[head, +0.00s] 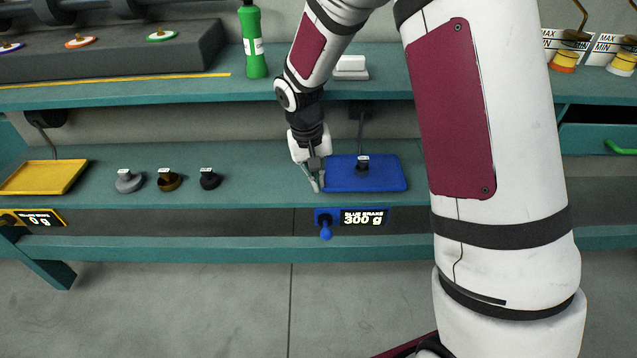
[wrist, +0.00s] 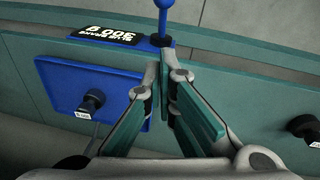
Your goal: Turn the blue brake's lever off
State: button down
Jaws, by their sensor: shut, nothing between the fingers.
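The blue brake's lever (head: 326,230) is a short blue handle with a round knob, hanging down from a blue bracket on the bench's front edge. Its label (head: 364,217) reads "BLUE BRAKE 300 g". In the wrist view the lever (wrist: 163,22) stands at the top, just beyond the fingertips. My gripper (head: 316,187) is shut and empty, pointing down near the shelf's front edge, above and slightly left of the lever. In the wrist view the fingertips (wrist: 163,66) are together. I cannot tell whether they touch the bracket.
A blue tray (head: 388,184) with a dark weight (head: 363,163) lies right beside my gripper. Several weights, including a black one (head: 208,180), stand to the left. A yellow tray (head: 45,177) is at far left. A green bottle (head: 253,45) stands on the upper shelf.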

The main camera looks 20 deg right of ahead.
jog(key=b, duration=0.2)
send_over(326, 226)
jog(key=w, duration=0.2)
notch_tip(326, 226, down, 7)
jog(key=s+f, duration=0.2)
jog(key=f, duration=0.1)
jog(key=shift+s+a+b, duration=0.15)
jog(key=shift+a+b, duration=0.15)
jog(key=shift+a, duration=0.05)
jog(key=shift+f+b, duration=0.15)
jog(key=shift+b, duration=0.25)
jog(key=shift+s+t, duration=0.2)
jog(key=shift+t, duration=0.1)
jog(key=shift+a+b, duration=0.1)
jog(key=shift+b, duration=0.2)
